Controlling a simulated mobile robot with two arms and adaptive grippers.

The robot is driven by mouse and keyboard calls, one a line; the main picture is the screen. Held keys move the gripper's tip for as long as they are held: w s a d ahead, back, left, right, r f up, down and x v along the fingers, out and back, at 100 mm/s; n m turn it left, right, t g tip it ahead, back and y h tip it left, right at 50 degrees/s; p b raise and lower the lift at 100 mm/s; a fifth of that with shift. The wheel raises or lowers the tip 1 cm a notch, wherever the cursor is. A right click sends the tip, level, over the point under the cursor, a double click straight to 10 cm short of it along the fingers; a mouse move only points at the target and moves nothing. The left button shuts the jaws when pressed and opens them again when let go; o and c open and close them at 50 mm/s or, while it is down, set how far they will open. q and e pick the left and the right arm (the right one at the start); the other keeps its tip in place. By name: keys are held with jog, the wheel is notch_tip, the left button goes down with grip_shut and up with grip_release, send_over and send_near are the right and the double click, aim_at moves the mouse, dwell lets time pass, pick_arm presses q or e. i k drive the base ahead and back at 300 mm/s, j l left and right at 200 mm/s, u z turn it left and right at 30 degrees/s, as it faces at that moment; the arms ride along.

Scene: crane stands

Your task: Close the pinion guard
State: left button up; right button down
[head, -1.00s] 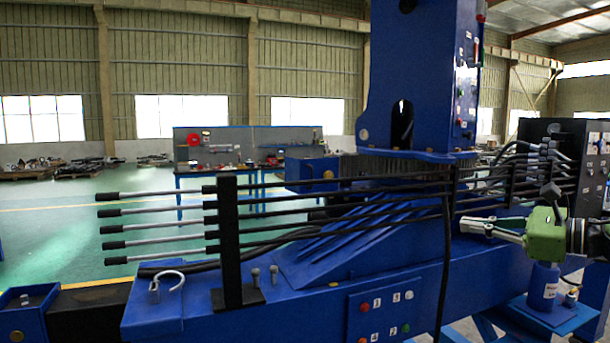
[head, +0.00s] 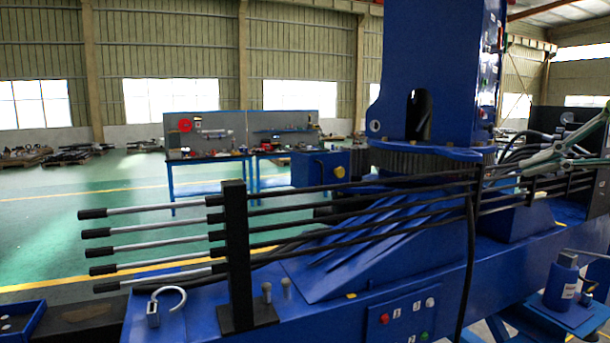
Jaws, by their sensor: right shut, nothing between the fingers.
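A blue box with a yellow knob (head: 320,169) stands left of the toothed slewing ring (head: 430,158), under the blue crane column (head: 435,70). It looks like the pinion guard, but I cannot tell for certain, nor how far open it is. No pinion can be made out. My right gripper (head: 530,167) comes in from the right edge, its fingers pointing left. It is shut and empty, right of the column and well apart from the blue box. My left gripper is not in view.
Several long control levers (head: 150,205) run across the front through a black upright post (head: 236,255). A black hose (head: 470,260) hangs in front of the base. A blue bottle jack (head: 562,283) stands at the lower right. A workbench (head: 210,158) is behind, with open green floor at left.

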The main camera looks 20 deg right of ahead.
aim_at(306, 170)
jog(key=i+j, duration=0.2)
jog(key=i, duration=0.3)
jog(key=i+j, duration=0.2)
jog(key=i, duration=0.35)
jog(key=i+j, duration=0.2)
jog(key=i, duration=0.3)
